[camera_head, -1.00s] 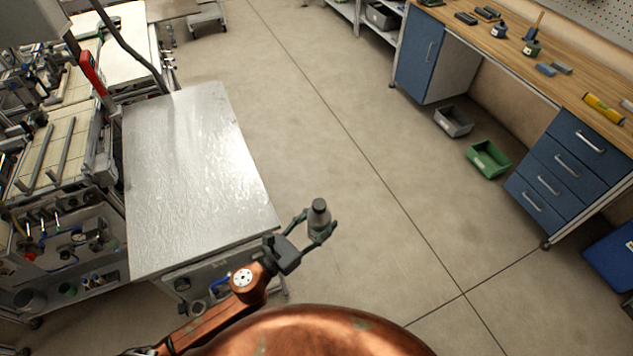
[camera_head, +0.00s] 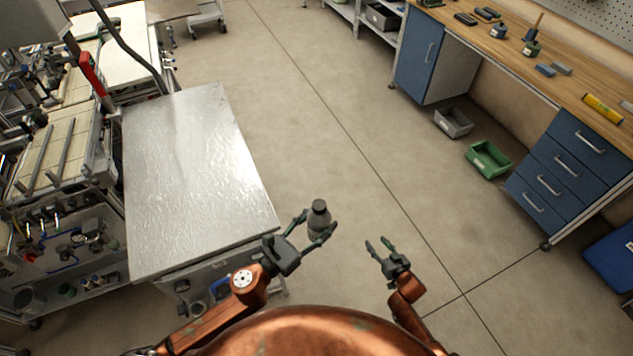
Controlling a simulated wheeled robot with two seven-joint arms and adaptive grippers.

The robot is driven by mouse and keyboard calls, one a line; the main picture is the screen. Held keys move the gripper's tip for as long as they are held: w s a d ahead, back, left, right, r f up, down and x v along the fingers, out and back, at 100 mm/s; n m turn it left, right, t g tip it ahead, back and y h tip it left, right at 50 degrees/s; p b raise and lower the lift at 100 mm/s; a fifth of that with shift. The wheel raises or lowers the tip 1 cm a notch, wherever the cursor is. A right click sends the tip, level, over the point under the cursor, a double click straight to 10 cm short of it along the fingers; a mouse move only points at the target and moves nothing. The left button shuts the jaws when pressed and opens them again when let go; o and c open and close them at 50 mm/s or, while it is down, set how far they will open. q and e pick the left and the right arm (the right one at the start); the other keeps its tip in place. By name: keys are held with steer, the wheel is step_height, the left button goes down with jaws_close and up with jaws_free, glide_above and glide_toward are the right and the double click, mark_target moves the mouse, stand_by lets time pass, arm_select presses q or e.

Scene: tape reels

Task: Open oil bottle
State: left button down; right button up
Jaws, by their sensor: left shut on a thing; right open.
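A small grey oil bottle (camera_head: 318,222) with a dark cap (camera_head: 319,206) stands roughly upright between the fingers of my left gripper (camera_head: 313,231). The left gripper is shut on the bottle's body and holds it in the air, to the right of the metal table. The cap is on the bottle, above the fingers. My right gripper (camera_head: 380,244) is open and empty, to the right of the bottle and apart from it. Its fingers point up and away from me.
A bare metal table (camera_head: 190,170) lies to the left, close to my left arm. A wooden workbench (camera_head: 500,45) with tools and blue drawers (camera_head: 570,160) stands at the right. A green bin (camera_head: 488,160) and a grey bin (camera_head: 453,122) sit on the floor. Open floor lies between.

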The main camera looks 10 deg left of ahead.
steer(key=w+a+r+n+y, duration=0.1)
steer(key=w+a+r+y, duration=0.1)
steer(key=w+a+r, duration=0.3)
steer(key=w+a+r+n+y, duration=0.1)
steer(key=w+a+r, duration=0.15)
steer(key=r, duration=0.55)
steer(key=s+a+r+n+g+y, duration=0.1)
steer(key=a+r+n+g+y, duration=0.25)
steer(key=a+r, duration=0.85)
steer(key=s+a+r+n+g+y, duration=0.1)
steer(key=a+r+n+g+y, duration=0.3)
steer(key=a+r, duration=0.85)
steer(key=s+a+r+n+g+h, duration=0.2)
steer(key=s+r+n+g, duration=0.2)
steer(key=s+r, duration=0.4)
steer(key=s+a+r+n+g+h, duration=0.2)
steer(key=s+a+r+n+g, duration=0.15)
steer(key=s+r, duration=0.45)
step_height(320, 180, up, 4)
steer(key=m+t+h, duration=0.2)
steer(key=t+h, duration=0.1)
steer(key=h, duration=0.9)
glide_above(317, 205)
steer(key=shift+s+a+f, duration=0.1)
steer(key=shift+a, duration=0.1)
steer(key=shift+d+f+t+h, duration=0.1)
steer(key=shift+d+t+h, duration=0.1)
steer(key=shift+t+h, duration=0.1)
steer(key=shift+f, duration=3.8)
